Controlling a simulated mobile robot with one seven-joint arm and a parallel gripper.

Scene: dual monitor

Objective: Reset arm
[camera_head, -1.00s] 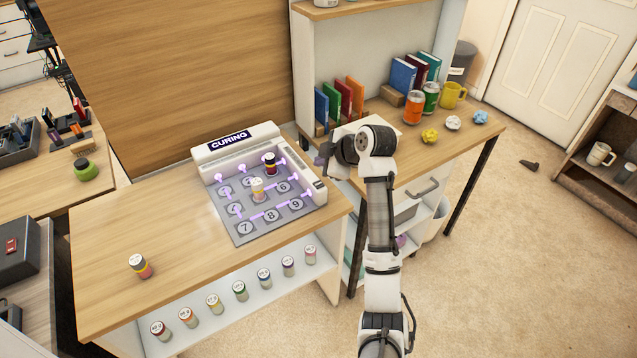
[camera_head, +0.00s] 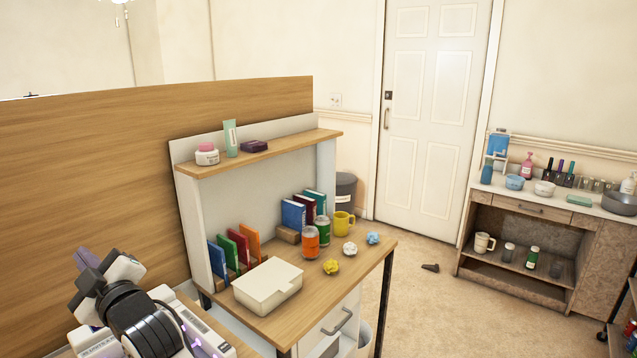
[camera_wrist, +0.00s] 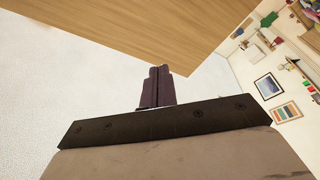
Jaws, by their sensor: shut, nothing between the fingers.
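My gripper (camera_wrist: 157,87) shows in the wrist view with its two dark purple fingers pressed together and nothing between them. In the head view my folded arm is at the lower left, and a purple fingertip (camera_head: 86,258) shows at its upper left. The gripper is in the air, apart from any object. Part of the white curing machine (camera_head: 205,325) shows behind my arm at the lower left; most of it is hidden or out of frame.
A wooden desk (camera_head: 375,262) holds a white box (camera_head: 267,285), books, cans, a yellow mug (camera_head: 343,223) and crumpled papers. A shelf (camera_head: 270,152) rises behind them. A tall wooden panel (camera_head: 90,170) stands behind my arm. Open floor (camera_head: 420,310) lies to the right.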

